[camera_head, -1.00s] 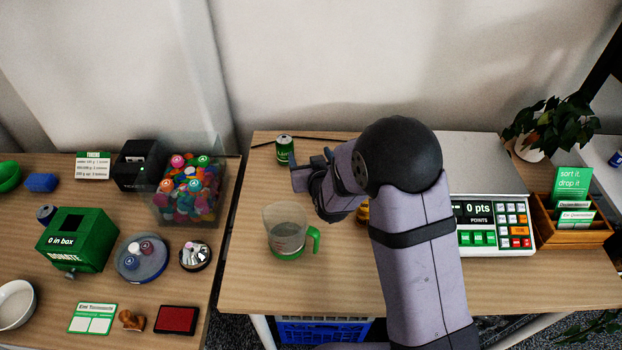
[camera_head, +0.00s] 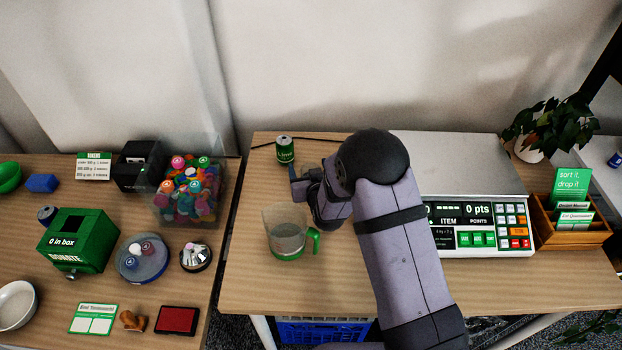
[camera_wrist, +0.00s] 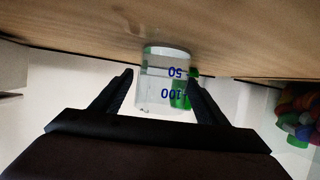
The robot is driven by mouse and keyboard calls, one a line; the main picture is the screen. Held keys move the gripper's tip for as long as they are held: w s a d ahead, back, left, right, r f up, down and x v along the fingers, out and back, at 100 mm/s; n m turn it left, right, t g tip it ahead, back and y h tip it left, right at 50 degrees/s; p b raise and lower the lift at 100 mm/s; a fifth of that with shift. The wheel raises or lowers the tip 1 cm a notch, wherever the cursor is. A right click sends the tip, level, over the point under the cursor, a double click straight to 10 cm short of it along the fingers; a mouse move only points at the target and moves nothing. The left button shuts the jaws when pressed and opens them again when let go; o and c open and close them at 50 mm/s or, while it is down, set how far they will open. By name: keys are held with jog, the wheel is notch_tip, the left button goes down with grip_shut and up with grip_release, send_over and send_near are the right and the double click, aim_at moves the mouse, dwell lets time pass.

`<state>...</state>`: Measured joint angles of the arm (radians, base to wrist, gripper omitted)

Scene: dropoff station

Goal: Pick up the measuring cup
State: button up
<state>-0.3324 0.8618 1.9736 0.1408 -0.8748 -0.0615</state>
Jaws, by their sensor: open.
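In the wrist view, which is upside down, a clear measuring cup (camera_wrist: 160,82) with blue marks "50" and "100" stands on the table. My gripper (camera_wrist: 160,76) is open, with one finger showing on each side of the cup; I cannot tell whether either touches it. In the head view my gripper (camera_head: 309,174) is low over the table, in front of the green can. I cannot make out the marked cup there. A clear jug (camera_head: 287,238) with a green base and handle stands to the front left of my gripper.
The green can (camera_head: 285,149) stands at the back; its green side shows behind the cup in the wrist view (camera_wrist: 180,92). A scale (camera_head: 470,165) stands to the right. A bin of colourful caps (camera_head: 187,190) is to the left, across a gap. The table front is mostly clear.

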jog(key=shift+w+f, duration=0.15)
jog(key=shift+w, duration=0.15)
jog(key=c, duration=1.2)
jog(key=shift+a+r, duration=0.1)
jog(key=shift+r, duration=0.1)
notch_tip(320, 180, up, 10)
jog(key=shift+f+b, duration=0.2)
jog(key=shift+b, duration=0.1)
